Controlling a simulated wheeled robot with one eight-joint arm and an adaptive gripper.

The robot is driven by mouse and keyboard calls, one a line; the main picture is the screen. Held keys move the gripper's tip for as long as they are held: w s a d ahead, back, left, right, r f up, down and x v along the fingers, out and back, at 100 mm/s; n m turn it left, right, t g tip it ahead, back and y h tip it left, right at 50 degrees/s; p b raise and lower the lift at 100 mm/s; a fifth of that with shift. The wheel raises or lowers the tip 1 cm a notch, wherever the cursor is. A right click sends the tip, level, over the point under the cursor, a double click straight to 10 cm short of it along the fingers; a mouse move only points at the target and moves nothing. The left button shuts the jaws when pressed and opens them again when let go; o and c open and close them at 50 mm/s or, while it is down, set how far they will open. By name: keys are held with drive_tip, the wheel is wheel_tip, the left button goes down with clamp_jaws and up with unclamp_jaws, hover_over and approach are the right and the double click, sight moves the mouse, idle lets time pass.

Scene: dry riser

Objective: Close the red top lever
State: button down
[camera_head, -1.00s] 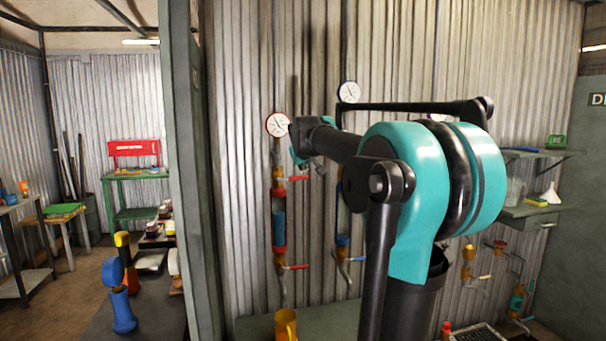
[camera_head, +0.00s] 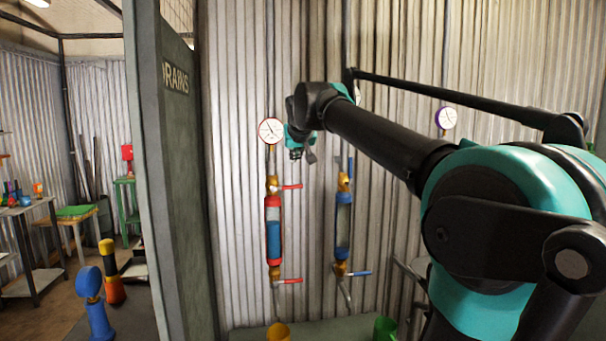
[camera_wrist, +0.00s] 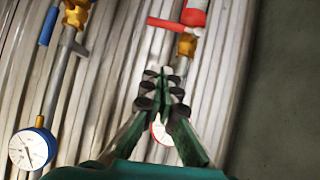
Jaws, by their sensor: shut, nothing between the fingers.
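The red top lever (camera_head: 291,187) sticks out level to the right from a brass valve (camera_head: 272,186) on the red riser, below the red-rimmed gauge (camera_head: 270,131). In the wrist view, turned about, the red top lever (camera_wrist: 162,23) is near the upper middle beside its valve. My gripper (camera_head: 303,156) is above the lever and slightly right of the gauge, apart from the lever in the head view. In the wrist view my gripper (camera_wrist: 163,78) has its fingers together and empty, partly hiding the red gauge.
A red bottom lever (camera_head: 290,281) is lower on the same riser. To the right is the blue riser with an upright blue top lever (camera_head: 350,166) and a level bottom lever (camera_head: 360,273). A grey partition (camera_head: 175,190) stands at left.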

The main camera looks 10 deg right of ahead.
hover_over(294, 186)
drive_tip(key=s, duration=0.2)
wheel_tip(294, 186, down, 6)
drive_tip(key=shift+w+a+f, duration=0.1)
drive_tip(key=shift+f, duration=0.75)
drive_tip(key=shift+w+a+f, duration=0.1)
drive_tip(key=shift+f, duration=0.75)
drive_tip(key=shift+s+d+f, duration=0.1)
drive_tip(key=shift+d+f, duration=0.05)
drive_tip(key=shift+f, duration=0.55)
